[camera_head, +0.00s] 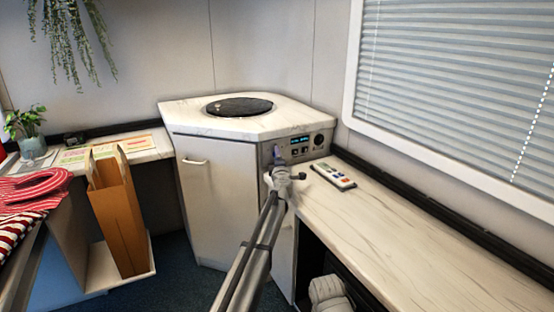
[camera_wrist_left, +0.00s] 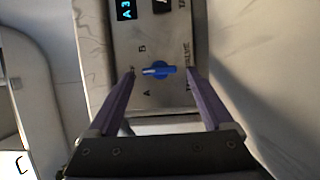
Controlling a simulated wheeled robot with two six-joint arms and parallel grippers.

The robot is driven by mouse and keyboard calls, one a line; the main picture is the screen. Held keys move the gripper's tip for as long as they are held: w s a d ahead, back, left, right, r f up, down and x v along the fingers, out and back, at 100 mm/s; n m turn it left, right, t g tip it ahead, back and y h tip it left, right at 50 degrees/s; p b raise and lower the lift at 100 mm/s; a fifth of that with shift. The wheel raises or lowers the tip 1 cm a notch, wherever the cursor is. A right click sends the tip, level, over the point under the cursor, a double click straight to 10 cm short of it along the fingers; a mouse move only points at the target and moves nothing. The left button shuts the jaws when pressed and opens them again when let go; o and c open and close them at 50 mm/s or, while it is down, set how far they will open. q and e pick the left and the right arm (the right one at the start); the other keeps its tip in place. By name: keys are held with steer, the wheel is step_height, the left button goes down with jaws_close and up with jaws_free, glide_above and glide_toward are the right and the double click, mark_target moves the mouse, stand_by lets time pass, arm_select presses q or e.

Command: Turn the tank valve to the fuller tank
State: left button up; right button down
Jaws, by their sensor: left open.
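The tank valve is a blue knob (camera_wrist_left: 158,69) on a metal panel, with a pale mark on its left side. The letters B and A are printed at its upper left and lower left. A lit display (camera_wrist_left: 125,9) above it begins with "A3"; the rest is cut off. In the head view the panel (camera_head: 313,142) is on the corner cabinet, but its readings are too small to tell. My left gripper (camera_wrist_left: 161,76) is open, its fingers on either side of the knob, apart from it. In the head view it is at the panel (camera_head: 279,165). My right gripper is not in view.
A remote (camera_head: 333,175) lies on the marble counter (camera_head: 420,235) right of the panel. The corner cabinet has a black round plate (camera_head: 240,106) on top. An orange paper bag (camera_head: 118,215) and striped cloth (camera_head: 30,200) are at the left.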

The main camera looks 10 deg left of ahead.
arm_select(q)
steer(key=shift+w+a, duration=0.15)
steer(key=shift+w, duration=0.5)
jaws_close()
